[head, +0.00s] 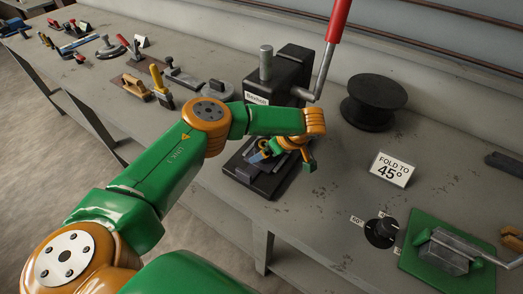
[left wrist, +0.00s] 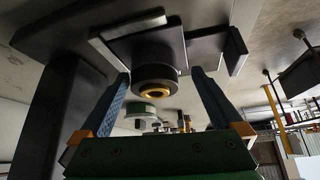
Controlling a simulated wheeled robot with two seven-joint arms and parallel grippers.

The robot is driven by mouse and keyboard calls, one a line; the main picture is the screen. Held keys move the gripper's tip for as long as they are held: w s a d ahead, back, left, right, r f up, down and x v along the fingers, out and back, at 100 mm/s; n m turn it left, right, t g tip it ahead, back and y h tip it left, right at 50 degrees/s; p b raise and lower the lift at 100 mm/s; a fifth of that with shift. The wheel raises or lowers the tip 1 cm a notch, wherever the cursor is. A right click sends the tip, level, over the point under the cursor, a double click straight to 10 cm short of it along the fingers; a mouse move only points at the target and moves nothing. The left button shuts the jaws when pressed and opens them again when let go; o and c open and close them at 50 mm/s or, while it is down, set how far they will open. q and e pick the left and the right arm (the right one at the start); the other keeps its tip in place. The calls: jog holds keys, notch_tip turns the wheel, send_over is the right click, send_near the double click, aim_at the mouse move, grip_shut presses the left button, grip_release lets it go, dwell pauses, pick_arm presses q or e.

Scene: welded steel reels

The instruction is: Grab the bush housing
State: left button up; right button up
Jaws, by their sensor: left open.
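The bush housing is a short dark cylinder (left wrist: 154,77) with a brass ring in its end face. In the left wrist view, which looks upside down, it sits on the dark press base between two plates. My left gripper (left wrist: 160,76) is open, with one blue finger on each side of the housing and a visible gap to each. In the head view my left gripper (head: 275,155) is low at the front of the black press (head: 290,70), over its base (head: 265,183). The housing cannot be made out clearly there. My right gripper is not in view.
The press has a red-handled lever (head: 338,22). A black reel (head: 373,101), a "FOLD TO 45°" sign (head: 391,169), a black dial (head: 381,231) and a green bending fixture (head: 448,250) stand to the right. Several tools lie at the left of the bench (head: 330,190).

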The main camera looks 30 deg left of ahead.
pick_arm(q)
jog(key=shift+w+a+f, duration=0.15)
jog(key=shift+w+f, duration=0.15)
jog(key=shift+f, duration=0.05)
jog(key=shift+w+f, duration=0.15)
jog(key=shift+w, duration=0.15)
jog(key=shift+c, duration=0.4)
jog(key=shift+s, duration=0.2)
jog(key=c, duration=1.4)
grip_shut()
jog(key=shift+w, duration=0.1)
jog(key=shift+r, duration=0.2)
